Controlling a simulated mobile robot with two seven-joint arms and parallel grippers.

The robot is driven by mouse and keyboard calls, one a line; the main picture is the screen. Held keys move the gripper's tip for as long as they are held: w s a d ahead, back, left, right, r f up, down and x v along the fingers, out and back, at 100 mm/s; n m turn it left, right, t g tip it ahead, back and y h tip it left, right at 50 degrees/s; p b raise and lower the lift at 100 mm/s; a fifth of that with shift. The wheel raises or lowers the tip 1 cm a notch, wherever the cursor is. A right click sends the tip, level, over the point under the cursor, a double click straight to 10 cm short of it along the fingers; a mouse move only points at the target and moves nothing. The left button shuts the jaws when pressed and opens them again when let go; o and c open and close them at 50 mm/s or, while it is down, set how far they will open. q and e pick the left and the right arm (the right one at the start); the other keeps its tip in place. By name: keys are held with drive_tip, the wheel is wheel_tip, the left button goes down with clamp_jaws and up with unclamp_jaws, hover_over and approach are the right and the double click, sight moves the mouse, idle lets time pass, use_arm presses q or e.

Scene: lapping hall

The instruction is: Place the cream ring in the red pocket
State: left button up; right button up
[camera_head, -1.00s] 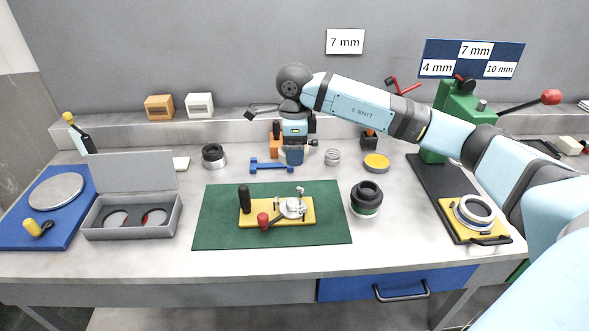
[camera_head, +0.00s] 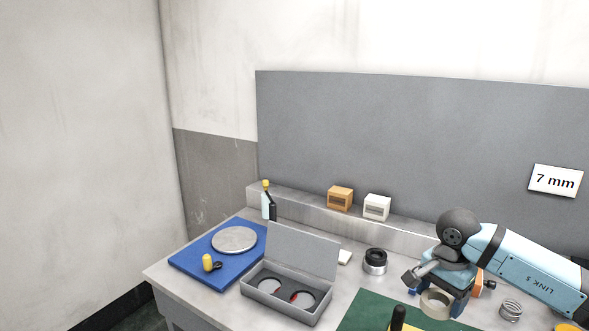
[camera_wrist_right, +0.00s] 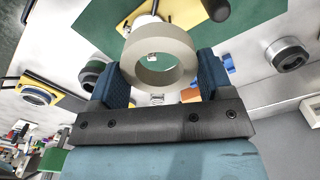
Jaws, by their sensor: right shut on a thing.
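The cream ring (camera_head: 436,309) is held between the blue fingers of my right gripper (camera_head: 442,298), above the bench. In the right wrist view the ring (camera_wrist_right: 160,78) sits between both fingers, its hole facing the camera. The grey case (camera_head: 284,313) stands open at centre left, its lid raised at the back. It has two round pockets side by side. A bit of red (camera_head: 294,297) shows at the left edge of its right pocket; the pocket floors are partly hidden by the front wall. My gripper is right of the case. My left gripper is not in view.
A blue mat (camera_head: 190,262) with a metal disc (camera_head: 234,239) lies left of the case. A dark-topped ring (camera_head: 375,261) stands between case and gripper, behind the green mat (camera_head: 372,312). A spring (camera_head: 511,308) is at right. Orange (camera_head: 340,198) and white (camera_head: 376,206) blocks sit on the back ledge.

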drive_tip(key=a+f+n, duration=0.3)
drive_tip(key=a+n, duration=0.3)
drive_tip(key=n, duration=0.5)
use_arm(q)
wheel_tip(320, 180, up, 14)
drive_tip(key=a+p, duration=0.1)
drive_tip(key=p, duration=1.5)
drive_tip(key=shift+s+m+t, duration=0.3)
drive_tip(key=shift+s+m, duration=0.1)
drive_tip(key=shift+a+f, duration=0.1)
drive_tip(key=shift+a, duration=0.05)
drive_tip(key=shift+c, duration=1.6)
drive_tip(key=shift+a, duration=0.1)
use_arm(e)
drive_tip(key=s+r, duration=1)
drive_tip(key=r, duration=0.2)
drive_tip(key=shift+s, duration=0.4)
